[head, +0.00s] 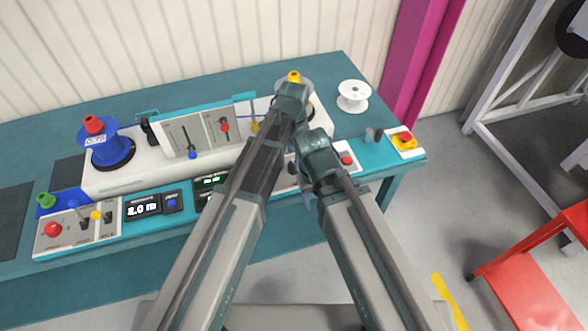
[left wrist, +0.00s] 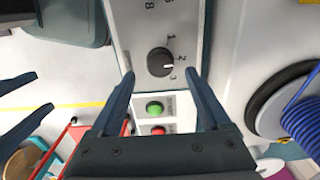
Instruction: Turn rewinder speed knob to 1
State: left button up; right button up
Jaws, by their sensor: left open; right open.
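The black speed knob (left wrist: 160,62) is on a pale panel in the left wrist view. Its white pointer faces right, between the printed 2 and 3 by the look of it. My left gripper (left wrist: 160,74) is open, its fingertips on either side just short of the knob. I cannot tell whether they touch it. In the head view my arms hide the knob and the left fingertips. My right gripper (left wrist: 43,91) is open and empty, off to the left in the left wrist view.
A green button (left wrist: 154,108) and a red button (left wrist: 158,130) sit near the knob. A blue reel (head: 113,152) stands left on the machine. A white spool (head: 354,97) and a red-topped yellow switch (head: 404,141) are at the table's right. A red cart (head: 540,265) stands on the floor.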

pick_arm(q)
notch_tip(320, 180, down, 4)
jog(key=b, duration=0.3)
jog(key=shift+f, duration=0.15)
jog(key=shift+c, duration=0.2)
grip_shut()
jog(key=n, duration=1.1)
jog(key=shift+n, duration=0.6)
